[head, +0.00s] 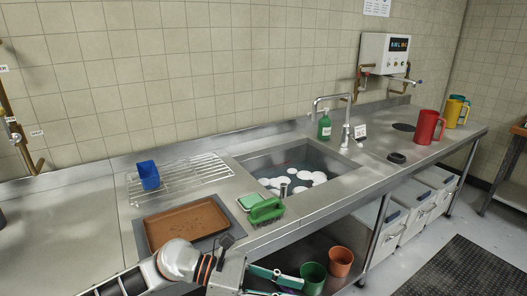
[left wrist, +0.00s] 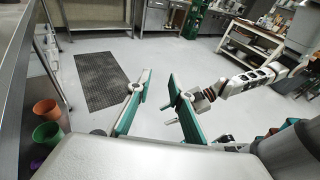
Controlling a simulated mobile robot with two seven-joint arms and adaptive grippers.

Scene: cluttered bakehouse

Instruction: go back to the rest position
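My left gripper (head: 292,287) is at the bottom edge of the head view, in front of the counter's front edge. In the left wrist view its two green-padded fingers (left wrist: 157,88) stand apart with nothing between them, over the floor. My right arm (left wrist: 245,82) comes in from the right in the left wrist view. Its gripper end is partly hidden behind a finger of my left gripper, so its opening does not show. The right arm is not in the head view.
The steel counter (head: 90,240) holds a brown tray (head: 187,222), a green brush (head: 266,210), a sink (head: 335,165) with soapy water and a red jug (head: 426,127). A green cup (head: 313,277) and an orange cup (head: 340,261) stand below. Open floor surrounds a dark mat (left wrist: 100,80).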

